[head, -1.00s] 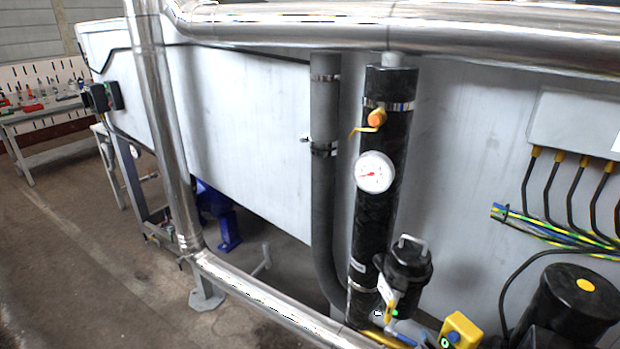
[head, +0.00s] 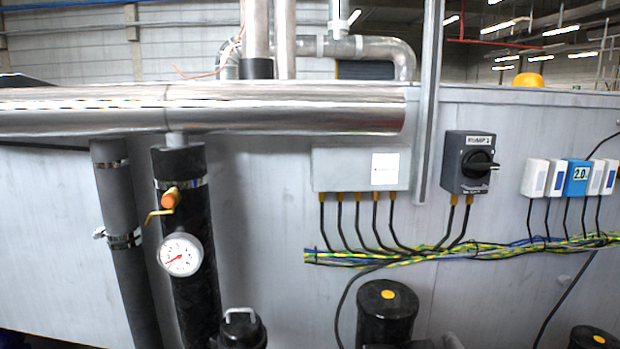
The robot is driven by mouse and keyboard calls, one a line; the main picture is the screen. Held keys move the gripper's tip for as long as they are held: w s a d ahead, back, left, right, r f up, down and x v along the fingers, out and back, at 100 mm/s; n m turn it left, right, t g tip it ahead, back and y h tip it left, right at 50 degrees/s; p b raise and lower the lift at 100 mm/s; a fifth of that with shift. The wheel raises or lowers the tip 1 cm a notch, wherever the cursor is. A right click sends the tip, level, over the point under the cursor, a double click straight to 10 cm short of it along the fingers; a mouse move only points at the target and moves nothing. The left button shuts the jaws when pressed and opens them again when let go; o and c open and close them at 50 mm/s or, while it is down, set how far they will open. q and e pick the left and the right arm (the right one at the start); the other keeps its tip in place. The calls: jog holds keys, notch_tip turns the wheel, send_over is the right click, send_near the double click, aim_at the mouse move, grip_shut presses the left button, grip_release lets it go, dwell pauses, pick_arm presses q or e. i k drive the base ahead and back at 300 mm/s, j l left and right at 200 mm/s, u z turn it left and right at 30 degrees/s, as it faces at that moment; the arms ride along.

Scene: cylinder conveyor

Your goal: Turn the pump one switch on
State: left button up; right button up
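A dark grey switch box (head: 454,174) is mounted on the grey wall panel right of centre. It has a white label at its top, which seems to read "PUMP" and a number too small to be sure of. Its black rotary knob (head: 480,163) sits on the front, with the handle lying roughly horizontal and pointing right. Neither of my grippers is in the head view.
A pale junction box (head: 335,169) is left of the switch, a vertical metal post (head: 429,100) between them. Cables (head: 400,253) run below. Pressure gauge (head: 180,255) and dark pipes stand left. White and blue modules (head: 577,178) are at right.

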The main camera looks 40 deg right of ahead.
aim_at(477, 164)
jog(key=z, duration=2)
